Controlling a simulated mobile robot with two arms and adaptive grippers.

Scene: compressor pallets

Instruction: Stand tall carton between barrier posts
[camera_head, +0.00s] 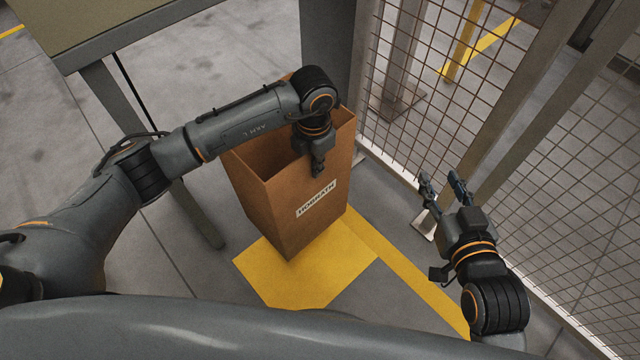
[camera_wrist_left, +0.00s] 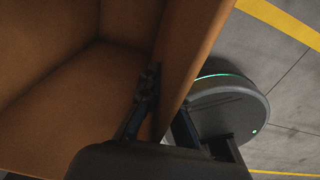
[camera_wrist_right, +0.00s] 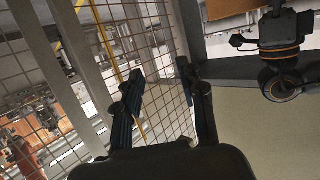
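The tall brown carton (camera_head: 290,215) has an open top and a white label on its near face. It stands upright, its base over a yellow floor patch (camera_head: 335,265); whether it touches the floor is hard to tell. My left gripper (camera_head: 317,165) straddles the carton's near wall, one finger inside and one outside. In the left wrist view the fingers (camera_wrist_left: 164,110) lean in on that wall (camera_wrist_left: 190,45), the outer tip hidden behind it. My right gripper (camera_head: 443,185) is open and empty, right of the carton by the fence. Grey posts (camera_head: 530,100) stand along the fence; which are barrier posts is unclear.
A wire mesh fence (camera_head: 590,190) runs along the right side, close to my right gripper. A table (camera_head: 110,25) with grey legs is at upper left, one leg just left of the carton. A dark column (camera_head: 327,40) rises behind the carton. A yellow floor line (camera_head: 410,275) runs toward my right arm.

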